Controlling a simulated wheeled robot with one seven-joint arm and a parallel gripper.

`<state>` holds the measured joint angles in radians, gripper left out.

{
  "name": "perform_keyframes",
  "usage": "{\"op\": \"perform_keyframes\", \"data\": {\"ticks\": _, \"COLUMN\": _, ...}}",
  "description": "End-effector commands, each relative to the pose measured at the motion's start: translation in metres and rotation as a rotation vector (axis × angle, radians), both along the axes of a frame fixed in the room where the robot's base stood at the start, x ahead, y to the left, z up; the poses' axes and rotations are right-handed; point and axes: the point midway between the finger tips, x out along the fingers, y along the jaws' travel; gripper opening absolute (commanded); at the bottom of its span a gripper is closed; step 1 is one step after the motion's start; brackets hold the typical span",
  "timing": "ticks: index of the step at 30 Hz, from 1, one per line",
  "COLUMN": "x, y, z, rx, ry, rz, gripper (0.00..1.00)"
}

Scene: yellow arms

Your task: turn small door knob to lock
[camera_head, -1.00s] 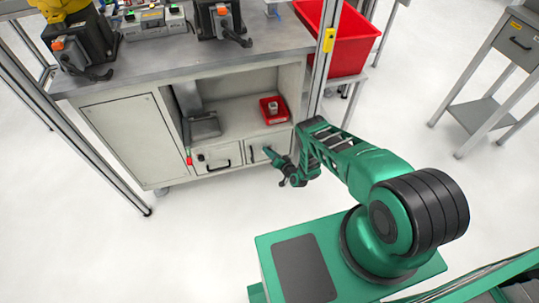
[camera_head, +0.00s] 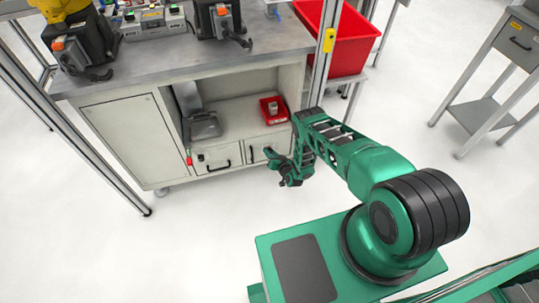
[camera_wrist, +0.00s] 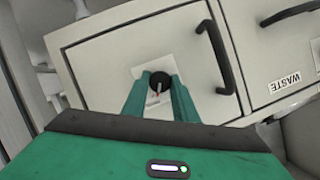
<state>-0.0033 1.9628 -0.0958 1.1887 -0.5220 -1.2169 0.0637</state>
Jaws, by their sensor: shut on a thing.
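The small door knob (camera_wrist: 160,78) is black and round, on a pale square plate (camera_wrist: 191,62) on a light grey cabinet front (camera_wrist: 105,70). A small pale and reddish mark shows on it. In the wrist view, the two green fingers of my gripper (camera_wrist: 161,90) lie on either side of the knob, shut on it. The fingers partly cover the knob. In the head view, my gripper (camera_head: 271,153) is at the lower right front of the workbench, and the knob is hidden there.
A black bar handle (camera_wrist: 217,57) stands out close beside the knob. An adjoining front bears an upside-down WASTE label (camera_wrist: 284,82). Above are an open shelf with a red bin (camera_head: 273,110) and the worktop (camera_head: 170,62). The floor in front is clear.

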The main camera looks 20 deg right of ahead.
Motion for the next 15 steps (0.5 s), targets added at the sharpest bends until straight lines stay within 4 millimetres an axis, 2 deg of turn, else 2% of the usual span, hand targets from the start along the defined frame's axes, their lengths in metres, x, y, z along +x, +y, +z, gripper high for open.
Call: {"op": "perform_keyframes", "data": {"ticks": 15, "x": -0.002, "y": 0.0033, "z": -0.0001, "rx": -0.49, "ry": 0.003, "rz": -0.001, "gripper": 0.03}}
